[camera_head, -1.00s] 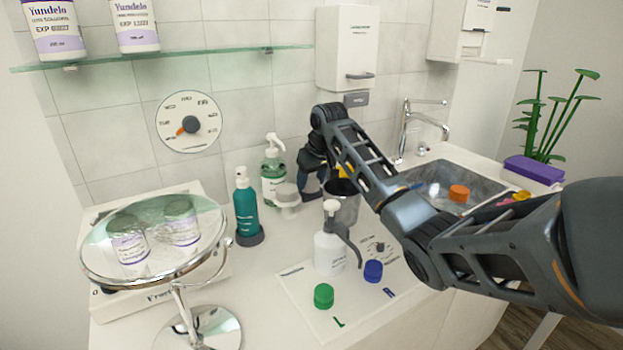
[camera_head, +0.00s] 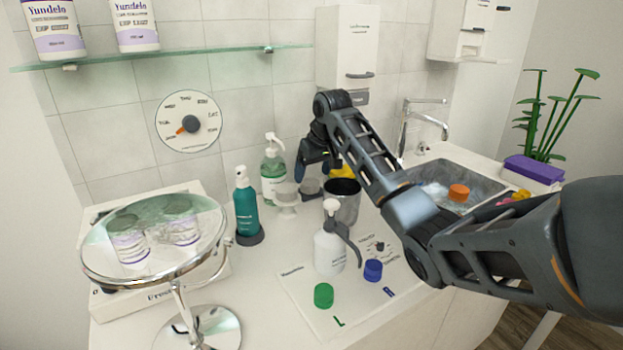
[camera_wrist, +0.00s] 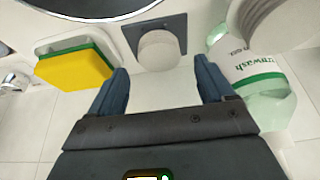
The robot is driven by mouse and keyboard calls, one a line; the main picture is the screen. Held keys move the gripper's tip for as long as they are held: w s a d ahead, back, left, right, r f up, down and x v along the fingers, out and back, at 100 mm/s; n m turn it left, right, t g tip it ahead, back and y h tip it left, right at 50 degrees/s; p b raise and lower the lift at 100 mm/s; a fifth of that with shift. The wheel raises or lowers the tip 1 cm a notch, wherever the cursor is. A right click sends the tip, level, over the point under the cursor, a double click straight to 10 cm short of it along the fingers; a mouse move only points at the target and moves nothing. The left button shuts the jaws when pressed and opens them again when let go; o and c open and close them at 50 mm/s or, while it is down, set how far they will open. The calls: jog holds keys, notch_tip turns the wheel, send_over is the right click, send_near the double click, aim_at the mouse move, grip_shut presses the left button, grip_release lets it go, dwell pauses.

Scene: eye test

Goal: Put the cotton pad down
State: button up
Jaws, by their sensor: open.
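A pale round piece, which looks like the cotton pad (camera_wrist: 159,48), rests on a dark square plate (camera_wrist: 183,27) in the wrist view, just beyond my fingertips. In the head view a small greyish round shape (camera_head: 310,187), likely the same piece, shows below my gripper (camera_head: 317,165), between a pale stand and a metal cup. My gripper also shows in the wrist view (camera_wrist: 160,78). Its two blue fingers are apart with nothing between them, only bare white counter. The pad does not touch the fingers as far as I can see.
A yellow-green sponge (camera_wrist: 75,65) lies in a white dish left of the fingers. A green-and-white wash bottle (camera_wrist: 252,70) and pale stand (camera_head: 286,197) are close on the right in the wrist view. The metal cup (camera_head: 343,205) and white pump bottle (camera_head: 329,252) stand nearby.

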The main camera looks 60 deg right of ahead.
jog(key=v, duration=0.9)
dwell(0.3)
